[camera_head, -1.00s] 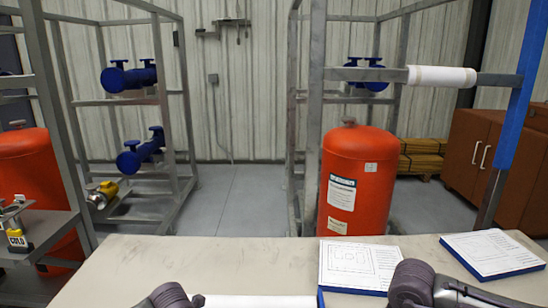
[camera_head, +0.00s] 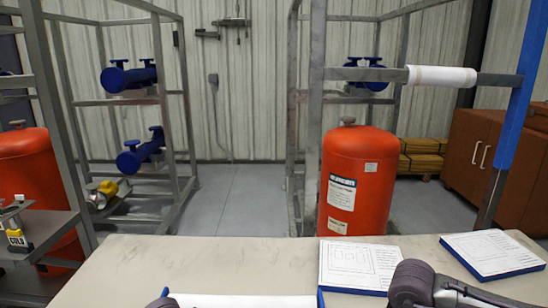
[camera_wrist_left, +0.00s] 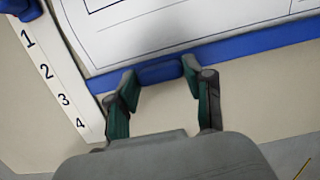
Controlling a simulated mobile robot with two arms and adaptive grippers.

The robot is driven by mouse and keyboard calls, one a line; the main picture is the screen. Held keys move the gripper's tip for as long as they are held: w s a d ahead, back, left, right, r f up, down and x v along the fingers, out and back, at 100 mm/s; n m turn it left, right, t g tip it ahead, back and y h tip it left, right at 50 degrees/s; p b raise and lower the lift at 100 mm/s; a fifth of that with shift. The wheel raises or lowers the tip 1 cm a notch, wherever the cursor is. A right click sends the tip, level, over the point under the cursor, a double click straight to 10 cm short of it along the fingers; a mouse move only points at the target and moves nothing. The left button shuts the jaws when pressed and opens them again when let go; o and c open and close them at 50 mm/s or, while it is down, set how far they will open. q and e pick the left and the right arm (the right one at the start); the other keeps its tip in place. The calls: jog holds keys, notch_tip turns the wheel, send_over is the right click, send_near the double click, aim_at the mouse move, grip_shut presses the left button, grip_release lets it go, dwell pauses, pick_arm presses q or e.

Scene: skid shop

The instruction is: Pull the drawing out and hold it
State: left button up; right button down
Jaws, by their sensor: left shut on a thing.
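In the left wrist view a white drawing sheet (camera_wrist_left: 190,22) with black ruled lines lies along a blue border (camera_wrist_left: 235,45). My left gripper (camera_wrist_left: 159,78) has its two green-padded fingers at either end of a short blue tab (camera_wrist_left: 158,71) on that border and is shut on it. In the head view a white strip (camera_head: 240,301) shows at the bottom edge, mostly cut off; I cannot tell whether it is this drawing. My right gripper is out of view; only part of my right arm shows.
A white strip numbered 1 to 4 (camera_wrist_left: 55,75) lies left of the drawing. Two more blue-backed drawings lie on the table (camera_head: 130,262), one in the middle (camera_head: 360,264) and one at right (camera_head: 492,251). A red tank (camera_head: 355,180) stands behind. The table's left part is clear.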

pick_arm(q)
jog(key=shift+s+f, duration=0.1)
jog(key=shift+s, duration=1.65)
jog(key=shift+s, duration=1.9)
jog(key=shift+s, duration=0.15)
